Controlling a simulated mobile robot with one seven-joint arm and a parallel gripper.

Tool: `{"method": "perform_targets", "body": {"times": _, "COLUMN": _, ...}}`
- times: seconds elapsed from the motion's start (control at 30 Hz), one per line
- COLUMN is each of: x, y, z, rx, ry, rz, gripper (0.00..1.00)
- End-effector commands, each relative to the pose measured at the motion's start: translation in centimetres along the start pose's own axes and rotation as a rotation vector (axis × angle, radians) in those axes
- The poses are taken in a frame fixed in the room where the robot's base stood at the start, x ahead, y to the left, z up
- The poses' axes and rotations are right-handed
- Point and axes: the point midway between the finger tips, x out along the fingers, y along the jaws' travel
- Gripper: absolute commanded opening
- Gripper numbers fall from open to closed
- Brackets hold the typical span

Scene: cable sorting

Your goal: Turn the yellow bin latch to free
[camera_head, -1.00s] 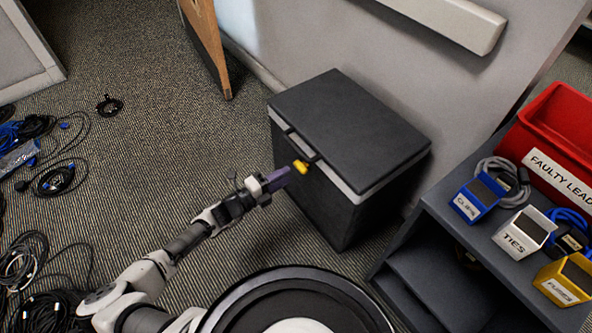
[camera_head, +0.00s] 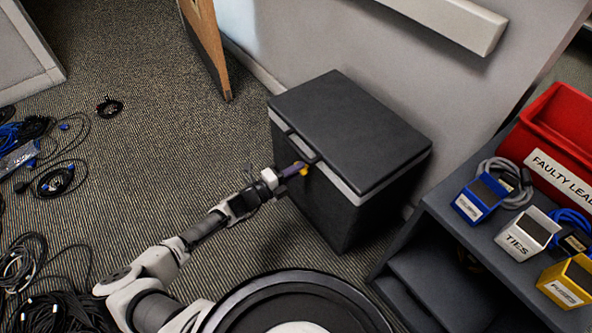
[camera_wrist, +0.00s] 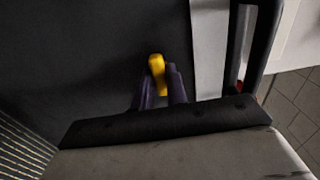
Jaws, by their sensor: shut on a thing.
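The dark grey bin (camera_head: 345,135) with its closed lid stands on the carpet against the grey wall. The yellow latch (camera_head: 304,171) is on the bin's front, just below the light rim band. In the wrist view the latch (camera_wrist: 157,68) shows its upper part between two purple fingers. My gripper (camera_head: 295,169) is shut on the latch; in the wrist view the fingers (camera_wrist: 161,85) flank it and hide its lower part. The latch's exact turn angle is hard to tell.
A dark shelf (camera_head: 440,195) at the right holds a red tray (camera_head: 530,122), a blue box (camera_head: 481,199), a white box (camera_head: 528,232) and a yellow box (camera_head: 570,282). Coiled cables (camera_head: 35,265) lie on the floor at the left. Carpet between is clear.

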Motion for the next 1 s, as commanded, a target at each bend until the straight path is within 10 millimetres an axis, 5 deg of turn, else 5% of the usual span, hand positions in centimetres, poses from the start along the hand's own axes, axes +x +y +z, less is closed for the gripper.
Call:
{"method": "perform_targets", "body": {"times": 0.47, "x": -0.04, "y": -0.07, "z": 0.03, "rx": -0.094, "ry": -0.001, "rz": 0.000, "gripper": 0.00}}
{"method": "perform_targets", "body": {"times": 1.0, "x": -0.05, "y": -0.07, "z": 0.03, "rx": -0.564, "ry": -0.001, "rz": 0.000, "gripper": 0.00}}
